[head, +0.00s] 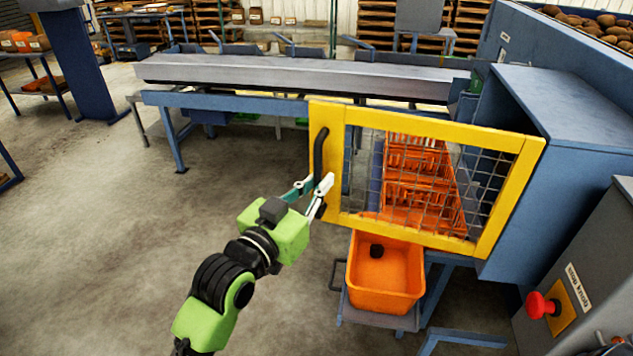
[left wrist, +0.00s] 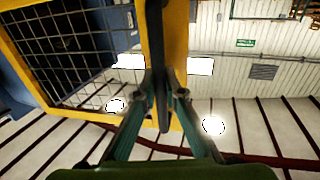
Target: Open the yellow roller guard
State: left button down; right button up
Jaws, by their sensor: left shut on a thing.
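My left gripper (head: 324,188) is shut on the lower part of this handle. In the left wrist view the handle (left wrist: 154,45) runs between the two fingers (left wrist: 163,92), with the yellow frame (left wrist: 176,45) behind it. I cannot tell how far the guard stands from its closed position. My right gripper is not in view.
An orange bin (head: 386,283) stands below the guard. A blue machine housing (head: 573,110) is at the right, with a grey cabinet bearing a red emergency button (head: 538,305) in front. A grey conveyor (head: 300,76) runs behind. The floor (head: 130,240) at left is clear.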

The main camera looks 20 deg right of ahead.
pick_arm(q)
jog(key=c, duration=2.4)
grip_release()
jog(key=shift+a, duration=0.1)
jog(key=v, duration=1.2)
